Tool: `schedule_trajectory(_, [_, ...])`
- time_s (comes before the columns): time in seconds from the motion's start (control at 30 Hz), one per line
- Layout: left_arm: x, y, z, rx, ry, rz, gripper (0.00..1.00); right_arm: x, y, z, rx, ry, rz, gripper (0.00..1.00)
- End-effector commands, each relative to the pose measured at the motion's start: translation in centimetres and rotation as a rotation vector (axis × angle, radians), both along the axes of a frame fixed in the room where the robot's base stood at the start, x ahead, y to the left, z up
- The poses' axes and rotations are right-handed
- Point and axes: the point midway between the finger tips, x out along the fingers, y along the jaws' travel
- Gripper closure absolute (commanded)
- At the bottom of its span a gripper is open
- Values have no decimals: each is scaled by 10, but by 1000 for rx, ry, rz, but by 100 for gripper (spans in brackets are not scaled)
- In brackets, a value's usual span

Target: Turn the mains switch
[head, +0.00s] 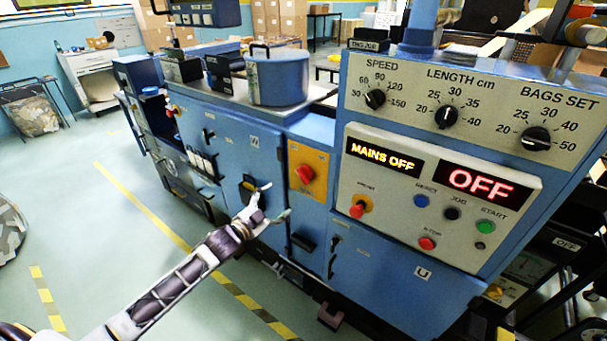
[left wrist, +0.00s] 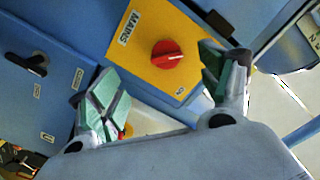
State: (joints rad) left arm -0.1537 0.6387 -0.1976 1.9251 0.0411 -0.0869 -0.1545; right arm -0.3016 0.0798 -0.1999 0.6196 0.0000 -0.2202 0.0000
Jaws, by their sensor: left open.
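The mains switch is a red knob (head: 305,174) with a white pointer mark on an orange-yellow plate (head: 322,161) on the blue machine's front. In the left wrist view the knob (left wrist: 167,54) sits on the plate marked MAINS (left wrist: 133,48), and an ON label shows near one edge. My left gripper (head: 275,202) is open and empty, in front of the machine, below and left of the knob in the head view. In the left wrist view its green-padded fingers (left wrist: 161,80) are spread, with the knob beyond and between them, apart from both. My right gripper is not seen.
The control panel (head: 440,196) right of the switch has displays reading MAINS OFF and OFF, several buttons and a red-on-yellow knob (head: 357,210). Black handles, one at the cabinet (head: 249,184), stick out near my gripper. Open floor (head: 130,210) lies left of the machine.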

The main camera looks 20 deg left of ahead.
Motion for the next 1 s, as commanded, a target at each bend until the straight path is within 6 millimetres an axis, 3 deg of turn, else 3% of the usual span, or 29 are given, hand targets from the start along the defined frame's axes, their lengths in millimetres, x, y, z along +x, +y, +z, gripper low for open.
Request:
schedule_trajectory(0.13, [-3,-9,14,10,-36,-20,21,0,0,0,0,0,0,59])
schedule_trajectory(1.0, [-1,-11,17,71,-77,-33,21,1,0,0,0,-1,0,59])
